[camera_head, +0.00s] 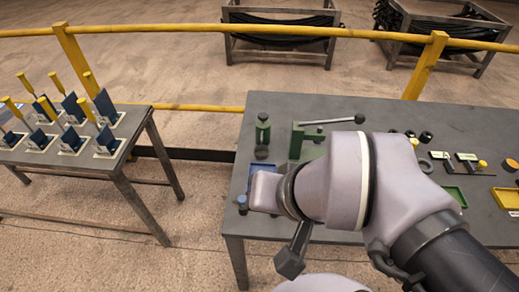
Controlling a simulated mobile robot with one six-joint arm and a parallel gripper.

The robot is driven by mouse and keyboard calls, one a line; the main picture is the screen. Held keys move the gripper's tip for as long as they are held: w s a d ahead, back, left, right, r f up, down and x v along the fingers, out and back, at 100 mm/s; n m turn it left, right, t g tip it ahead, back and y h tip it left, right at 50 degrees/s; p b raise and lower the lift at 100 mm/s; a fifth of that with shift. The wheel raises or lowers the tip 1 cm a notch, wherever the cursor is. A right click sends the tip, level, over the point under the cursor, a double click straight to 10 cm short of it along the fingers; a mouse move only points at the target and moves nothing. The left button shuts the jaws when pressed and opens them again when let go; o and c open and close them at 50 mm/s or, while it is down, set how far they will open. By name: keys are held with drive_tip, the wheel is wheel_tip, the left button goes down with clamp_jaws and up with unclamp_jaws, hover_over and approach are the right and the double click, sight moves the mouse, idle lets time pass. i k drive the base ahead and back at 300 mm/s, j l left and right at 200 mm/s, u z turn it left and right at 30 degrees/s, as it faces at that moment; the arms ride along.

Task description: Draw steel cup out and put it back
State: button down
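I cannot make out a steel cup for certain. Small dark round parts (426,137) stand on the right-hand workbench, too small to identify. A dark rounded piece (261,152) sits near that bench's left side, in front of a green bottle-like object (263,128). My pale arm reaches in from the lower right across the bench, its wrist near the left end. The wrist hides much of the bench top. My gripper's fingertips cannot be made out, so neither their opening nor anything held shows.
The workbench (350,106) carries a green lever press (304,136), a green tray (455,196) and a yellow tray (507,197). A left table (75,160) holds several blue blocks with yellow-topped rods. A yellow railing (190,28) runs behind. Floor is clear between the tables.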

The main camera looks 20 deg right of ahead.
sight(261, 147)
drive_tip(key=j+z, duration=0.35)
drive_tip(key=j, duration=0.35)
drive_tip(key=k+j+z, duration=0.15)
drive_tip(key=j+z, duration=0.2)
drive_tip(key=j, duration=0.35)
drive_tip(key=i+j+z, duration=0.7)
drive_tip(key=j+z, duration=0.2)
drive_tip(key=j, duration=0.15)
drive_tip(key=i+j+z, duration=0.15)
drive_tip(key=j+z, duration=0.15)
drive_tip(key=j, duration=0.15)
